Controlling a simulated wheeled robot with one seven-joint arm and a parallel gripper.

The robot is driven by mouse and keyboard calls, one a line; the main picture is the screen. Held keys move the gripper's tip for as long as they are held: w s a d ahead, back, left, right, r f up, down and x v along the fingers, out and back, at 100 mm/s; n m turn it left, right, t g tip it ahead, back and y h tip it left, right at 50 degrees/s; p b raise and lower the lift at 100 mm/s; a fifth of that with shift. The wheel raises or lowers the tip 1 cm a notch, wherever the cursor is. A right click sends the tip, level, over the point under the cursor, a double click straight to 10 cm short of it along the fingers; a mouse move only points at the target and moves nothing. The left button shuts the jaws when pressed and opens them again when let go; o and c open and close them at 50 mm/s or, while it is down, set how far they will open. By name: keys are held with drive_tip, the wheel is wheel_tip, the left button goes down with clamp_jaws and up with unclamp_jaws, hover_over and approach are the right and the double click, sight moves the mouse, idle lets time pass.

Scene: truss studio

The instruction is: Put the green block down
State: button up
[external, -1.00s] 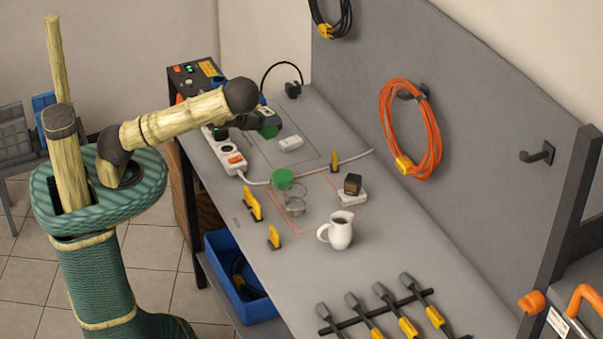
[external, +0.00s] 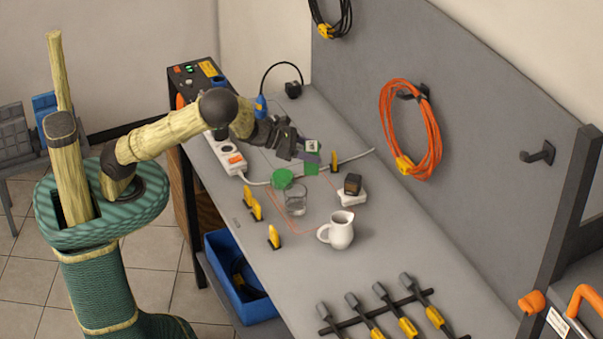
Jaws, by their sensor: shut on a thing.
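The green block (external: 312,168) is held at the end of my arm, over the back middle of the bench. My gripper (external: 309,157) is shut on it, with the dark fingers across its middle. A small pale patch shows at the block's top end. Whether the block's lower end touches the bench or hangs above it, I cannot tell. The grey bench top (external: 370,240) lies below.
A round green item (external: 283,179) and a clear glass (external: 295,201) stand just in front of the block. A white jug (external: 338,231), a white plug with a dark block (external: 352,190), yellow clips (external: 252,203) and a white power strip (external: 227,152) are around. A white cable crosses the bench.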

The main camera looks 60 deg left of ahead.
drive_tip(key=s+d+m+g+h+b, duration=0.2)
drive_tip(key=d+m+h, duration=0.1)
drive_tip(key=d, duration=0.6)
drive_tip(key=s+d+m+g+h+b, duration=0.2)
drive_tip(key=s+d+m+g, duration=0.1)
drive_tip(key=d, duration=0.6)
drive_tip(key=s+d+r+m+g+h+b, duration=0.35)
drive_tip(key=s+d+m+g, duration=0.35)
drive_tip(key=s+d, duration=0.65)
drive_tip(key=shift+y, duration=0.45)
drive_tip(key=f, duration=0.1)
drive_tip(key=w+f, duration=0.1)
drive_tip(key=f, duration=0.1)
drive_tip(key=w+d+f, duration=0.1)
drive_tip(key=f, duration=0.1)
drive_tip(key=shift+d+f, duration=0.1)
drive_tip(key=shift+f, duration=0.05)
drive_tip(key=shift+w, duration=0.1)
drive_tip(key=shift+f, duration=2.9)
drive_tip(key=shift+f, duration=2.1)
